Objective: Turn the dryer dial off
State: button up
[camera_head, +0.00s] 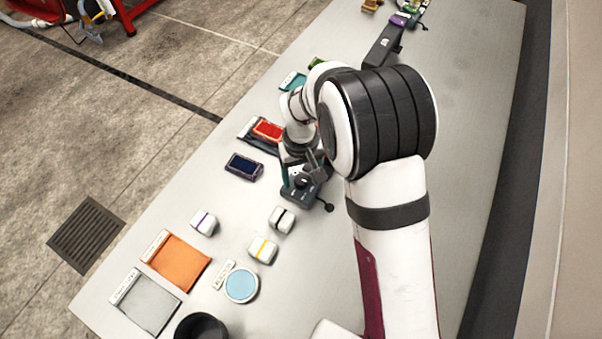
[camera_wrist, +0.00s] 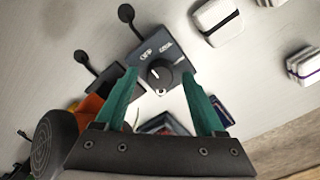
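The dryer control is a dark grey box (camera_wrist: 180,52) with a round black dial (camera_wrist: 160,74) and small white lettering on its face. In the head view the box (camera_head: 297,196) lies on the table below my wrist, partly hidden by it. My gripper (camera_wrist: 159,72) is open, with its teal fingertips apart on either side of the dial in the wrist view. A gap shows between each finger and the dial, and I cannot tell whether either touches it. The dial's pointer setting is too small to read surely. My gripper (camera_head: 297,174) is mostly hidden in the head view.
A ball-ended lever (camera_head: 328,207) sticks out from the box. White blocks with black (camera_head: 282,219), yellow (camera_head: 263,250) and purple (camera_head: 204,222) bands stand nearby. A dark blue device (camera_head: 244,167) and a red item (camera_head: 267,129) lie left. The table's right side looks clear.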

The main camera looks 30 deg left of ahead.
aim_at(302, 179)
jog(key=shift+r, duration=0.1)
notch_tip(302, 179, up, 16)
jog(key=shift+f, duration=0.2)
jog(key=shift+d, duration=0.1)
dwell(0.3)
jog(key=s+d+r+m, duration=0.2)
jog(key=s+d+m, duration=0.1)
jog(key=d, duration=0.4)
jog(key=s+d+r+m+y, duration=0.1)
jog(key=s+d+m, duration=0.25)
jog(key=d, duration=0.35)
jog(key=s+d+r+m, duration=0.2)
jog(key=s+d+m, duration=0.15)
jog(key=d, duration=0.45)
jog(key=s+d+f+m, duration=0.3)
jog(key=s+m, duration=0.1)
jog(key=s, duration=0.3)
jog(key=shift+s+d+m+y, duration=0.3)
jog(key=shift+m+y, duration=0.1)
jog(key=shift+o, duration=0.2)
